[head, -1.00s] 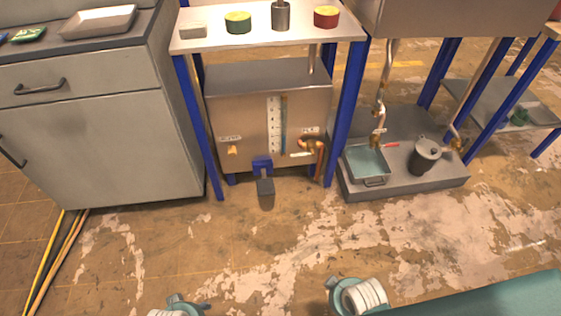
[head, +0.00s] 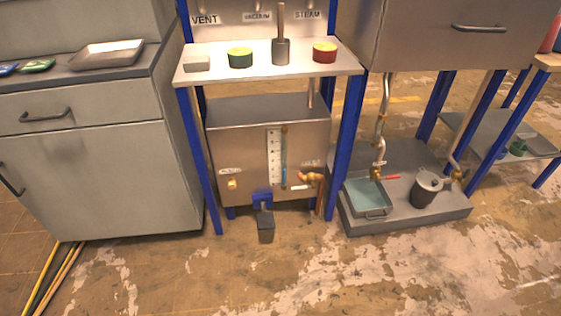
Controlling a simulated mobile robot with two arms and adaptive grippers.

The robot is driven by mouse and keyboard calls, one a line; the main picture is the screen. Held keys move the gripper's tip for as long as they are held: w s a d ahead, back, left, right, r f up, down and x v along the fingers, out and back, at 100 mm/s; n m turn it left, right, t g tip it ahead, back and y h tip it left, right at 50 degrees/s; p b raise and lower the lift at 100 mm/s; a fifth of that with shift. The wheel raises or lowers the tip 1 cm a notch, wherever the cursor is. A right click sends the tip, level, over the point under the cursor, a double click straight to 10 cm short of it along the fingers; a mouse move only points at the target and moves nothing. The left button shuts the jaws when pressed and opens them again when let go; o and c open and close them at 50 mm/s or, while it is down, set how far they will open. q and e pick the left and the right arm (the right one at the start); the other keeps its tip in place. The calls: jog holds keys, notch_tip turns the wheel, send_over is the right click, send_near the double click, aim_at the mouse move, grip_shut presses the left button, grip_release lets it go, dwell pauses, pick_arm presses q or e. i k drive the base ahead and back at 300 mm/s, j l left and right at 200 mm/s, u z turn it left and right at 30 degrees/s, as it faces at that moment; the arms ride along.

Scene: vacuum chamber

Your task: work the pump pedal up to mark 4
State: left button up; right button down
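The pump pedal (head: 265,226) is a dark pad on a blue bracket (head: 262,197), low at the front of a metal tank (head: 232,140) under a small blue-legged table. A white scale plate (head: 274,155) with a bluish sight tube (head: 284,158) is on the tank's front. Its numbers and the liquid level are too small to read. Nothing touches the pedal. Neither of my grippers shows in the head view.
The table top (head: 222,73) holds a green tin, a dark cylinder with a rod and a red tin. A grey cabinet (head: 90,175) stands to the left. A low platform (head: 405,215) with a teal tray (head: 366,197) and a lidded pot (head: 425,188) is to the right. Floor in front is clear.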

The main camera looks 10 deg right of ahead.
aim_at(265, 220)
jog(key=i+j+z, duration=0.1)
jog(key=i+z, duration=0.2)
jog(key=i, duration=0.2)
jog(key=i+j+z, duration=0.25)
jog(key=i, duration=0.25)
